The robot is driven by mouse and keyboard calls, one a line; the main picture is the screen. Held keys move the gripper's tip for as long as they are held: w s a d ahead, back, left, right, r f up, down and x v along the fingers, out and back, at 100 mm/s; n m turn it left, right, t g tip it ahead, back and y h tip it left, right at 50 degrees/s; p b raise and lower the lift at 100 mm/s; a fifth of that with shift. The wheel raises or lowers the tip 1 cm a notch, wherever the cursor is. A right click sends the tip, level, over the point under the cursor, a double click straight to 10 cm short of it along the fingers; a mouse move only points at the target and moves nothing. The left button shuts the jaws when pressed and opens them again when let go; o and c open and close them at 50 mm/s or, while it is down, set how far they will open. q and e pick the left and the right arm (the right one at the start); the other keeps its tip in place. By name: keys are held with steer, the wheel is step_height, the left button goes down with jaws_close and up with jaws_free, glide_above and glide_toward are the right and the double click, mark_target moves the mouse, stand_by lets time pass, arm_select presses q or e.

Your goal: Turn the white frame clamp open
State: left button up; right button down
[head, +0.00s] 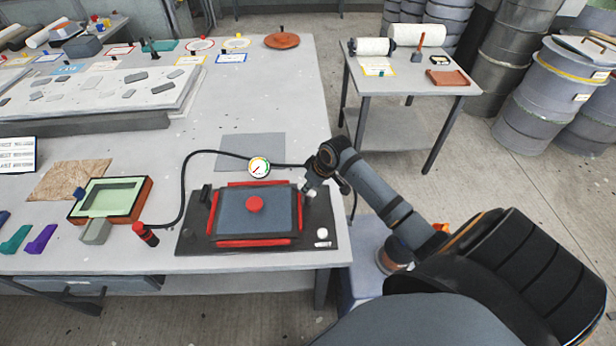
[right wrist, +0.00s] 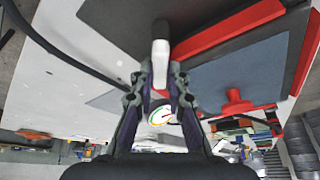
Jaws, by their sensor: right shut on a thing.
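The red-edged frame (head: 254,240) with a dark blue-grey sheet (head: 235,215) and a red knob (head: 255,204) lies on a black base plate (head: 190,242) at the table's front. My right gripper (head: 307,190) reaches down at the frame's right side. In the right wrist view, my right gripper's fingers (right wrist: 161,84) are shut on a white handle (right wrist: 160,52), which appears to be the white frame clamp. The fingers hide part of it, and its turn angle is hard to tell. A separate white knob (head: 322,233) stands at the plate's front right corner. My left gripper is not in view.
A dial gauge (head: 260,167) on a black hose (head: 190,168) stands behind the frame. A red-topped black cylinder (head: 146,234) and a green-lined mould (head: 112,199) lie to the left. A side table (head: 400,85) stands at the back right, with floor between.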

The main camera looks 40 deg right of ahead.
steer(key=m+h+p, duration=0.1)
steer(key=m+p, duration=0.3)
steer(key=p, duration=0.1)
steer(key=m+h+p, duration=0.1)
steer(key=m+p, duration=0.1)
steer(key=shift+r+h+p, duration=0.25)
steer(key=shift+h+p, duration=0.05)
steer(key=m+p, duration=0.1)
steer(key=m, duration=0.1)
steer(key=shift+f+m+h+p, duration=0.1)
steer(key=shift+m+h+p, duration=0.2)
steer(key=shift+h+p, duration=0.1)
steer(key=shift+f+m+g+p, duration=0.1)
steer(key=shift+m+g+p, duration=0.2)
steer(key=shift+m+p, duration=0.35)
steer(key=shift+f+m+h, duration=0.1)
steer(key=shift+m+h, duration=0.15)
steer(key=shift+h, duration=0.05)
steer(key=c, duration=1.3)
jaws_free()
